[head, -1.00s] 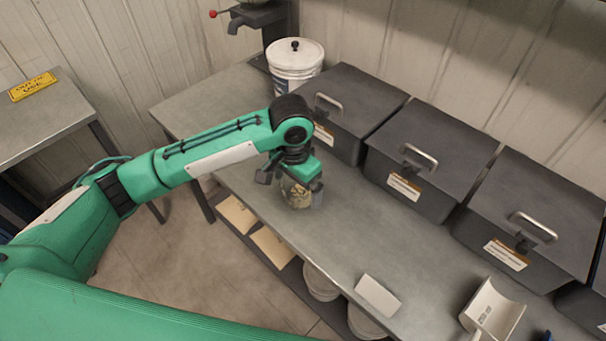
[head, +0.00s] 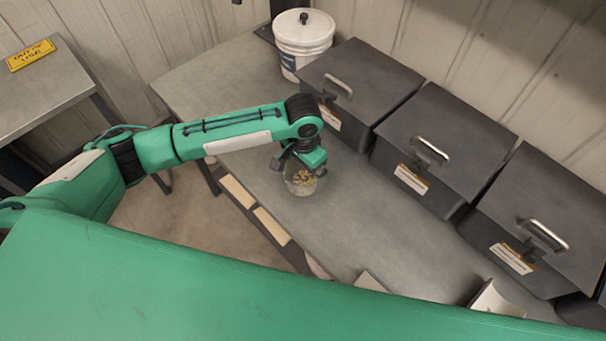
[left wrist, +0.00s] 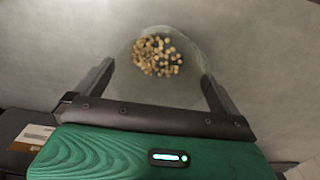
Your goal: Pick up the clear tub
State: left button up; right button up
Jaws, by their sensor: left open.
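The clear tub (head: 303,184) stands on the grey bench, with tan pellets in its bottom. In the left wrist view the tub (left wrist: 190,88) shows between my left gripper's two fingers, with the pellets (left wrist: 157,55) seen through it. My left gripper (head: 299,163) is open, just over the tub's top, with a finger on either side. In the left wrist view the fingers (left wrist: 158,88) are spread around the tub. I cannot tell whether either finger touches its wall. My right gripper is not in view.
Several dark lidded bins (head: 441,142) line the back of the grey bench (head: 345,235). A white lidded bucket (head: 303,42) stands at the far end. A white scoop (head: 495,301) lies at the right. The bench in front of the bins is mostly clear.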

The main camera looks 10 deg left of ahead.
aim_at(303, 183)
pick_arm(q)
notch_tip(303, 183, down, 4)
jog(key=shift+a+r+p, duration=0.1)
jog(key=shift+r+p, duration=0.05)
jog(key=shift+p, duration=0.55)
jog(key=shift+f, duration=0.45)
jog(key=c, duration=0.7)
jog(key=shift+o, duration=0.2)
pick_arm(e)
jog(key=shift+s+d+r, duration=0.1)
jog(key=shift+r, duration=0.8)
